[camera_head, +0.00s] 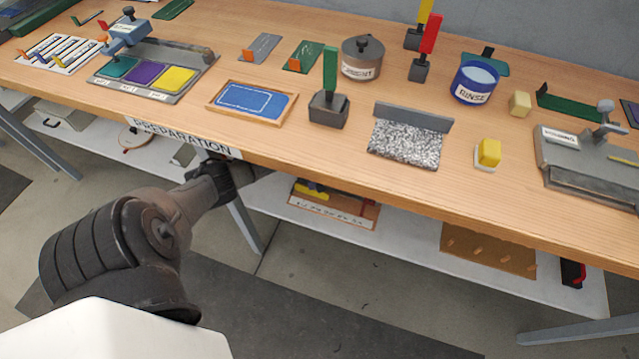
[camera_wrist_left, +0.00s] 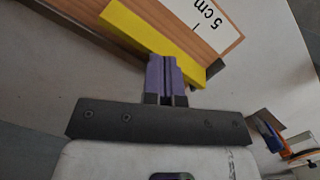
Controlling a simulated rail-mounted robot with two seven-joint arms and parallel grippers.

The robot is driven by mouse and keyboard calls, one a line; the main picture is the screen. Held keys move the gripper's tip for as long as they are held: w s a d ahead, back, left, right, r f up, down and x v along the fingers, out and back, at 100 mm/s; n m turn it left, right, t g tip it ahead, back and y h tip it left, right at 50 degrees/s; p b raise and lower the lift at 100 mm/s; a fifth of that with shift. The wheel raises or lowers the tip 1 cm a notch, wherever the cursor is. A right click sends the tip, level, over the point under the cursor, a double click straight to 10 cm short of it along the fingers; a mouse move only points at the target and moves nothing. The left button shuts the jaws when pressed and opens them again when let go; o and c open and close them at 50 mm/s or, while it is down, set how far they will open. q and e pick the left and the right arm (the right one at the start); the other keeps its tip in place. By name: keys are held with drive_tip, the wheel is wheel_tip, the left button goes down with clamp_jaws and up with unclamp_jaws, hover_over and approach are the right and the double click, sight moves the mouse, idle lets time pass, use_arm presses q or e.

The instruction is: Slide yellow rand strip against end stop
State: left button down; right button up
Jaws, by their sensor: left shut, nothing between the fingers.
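In the left wrist view the yellow strip (camera_wrist_left: 150,35) lies slanted along the edge of a wooden board (camera_wrist_left: 180,18) with a white "5 cm" label (camera_wrist_left: 216,22). My left gripper (camera_wrist_left: 163,58) has purple fingers shut together with nothing between them. Its tips are at the strip's near long edge; I cannot tell whether they touch it. A dark piece (camera_wrist_left: 215,68), which may be the end stop, shows by the strip's right end. In the head view the board (camera_head: 350,213) sits on the lower shelf with a yellow piece (camera_head: 312,190) on it. The tabletop hides my gripper there.
The workbench (camera_head: 240,150) overhangs the shelf (camera_head: 410,235); its front edge is above my left arm. A bench leg (camera_head: 245,222) stands near my wrist. A brown pegged board (camera_head: 487,250) lies farther right on the shelf, with free shelf between the boards.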

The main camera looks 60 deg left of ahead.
use_arm(q)
drive_tip(key=shift+s+f, duration=0.15)
drive_tip(key=shift+f, duration=0.15)
